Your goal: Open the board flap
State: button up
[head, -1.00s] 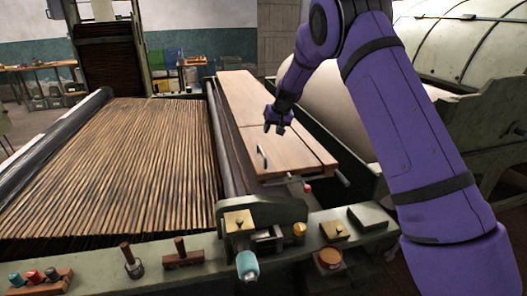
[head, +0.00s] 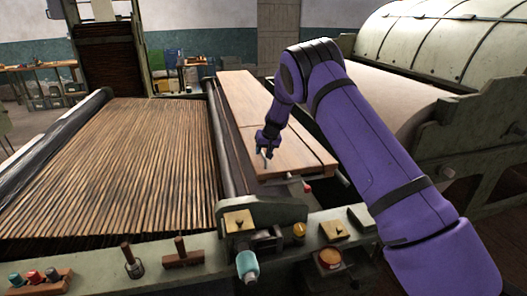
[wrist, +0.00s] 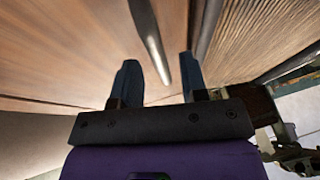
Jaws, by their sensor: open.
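The board flap (head: 292,152) is the near section of the long wooden board, bounded by a seam, and it lies flat. A thin metal handle (head: 264,157) stands on its left side, partly hidden by my gripper. My gripper (head: 265,147) is open at the handle, pointing down over the flap. In the wrist view, the handle bar (wrist: 151,40) shows in the gap between the two dark fingers of my gripper (wrist: 158,72), and the wood of the flap (wrist: 80,45) lies behind. I cannot tell whether a finger touches the bar.
A slatted wooden bed (head: 120,165) lies left of the flap, with a dark rail (head: 222,140) between. A bracket (head: 262,210) and a ledge with knobs, including a teal one (head: 247,265), stand in front. A large pale drum machine (head: 430,60) is at right.

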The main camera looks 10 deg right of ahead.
jog(key=shift+w+f, duration=0.1)
jog(key=shift+f, duration=0.1)
grip_shut()
jog(key=shift+r, duration=0.15)
